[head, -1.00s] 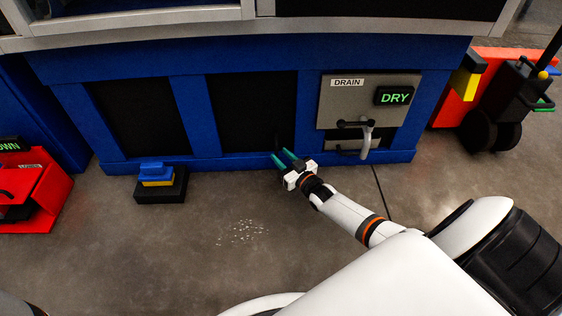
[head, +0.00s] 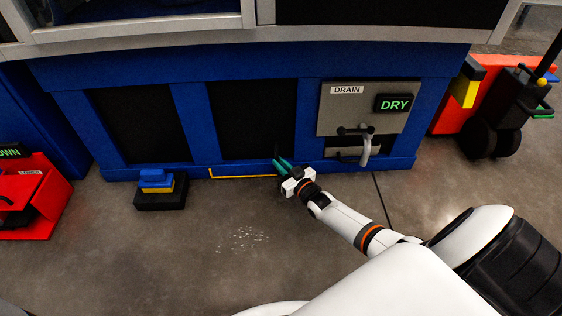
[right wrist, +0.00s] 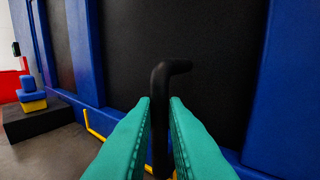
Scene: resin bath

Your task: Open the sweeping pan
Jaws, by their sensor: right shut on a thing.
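My right gripper (head: 282,164) is at the foot of the blue cabinet, below the middle black panel. In the right wrist view its green fingers (right wrist: 160,108) are shut on an upright black handle (right wrist: 161,110) with a bent top. A thin yellow edge (head: 240,177), which I take to be the sweeping pan's rim, shows along the cabinet's base left of the gripper. It also shows in the right wrist view (right wrist: 95,131), low behind the fingers. The rest of the pan is hidden. My left gripper is not in view.
White crumbs (head: 243,238) lie on the open grey floor. A black pedal block (head: 160,198) with a blue and yellow top stands left. The drain plate (head: 350,112) has a grey lever and a DRY sign. A red unit (head: 45,205) stands far left and a wheeled cart (head: 495,115) right.

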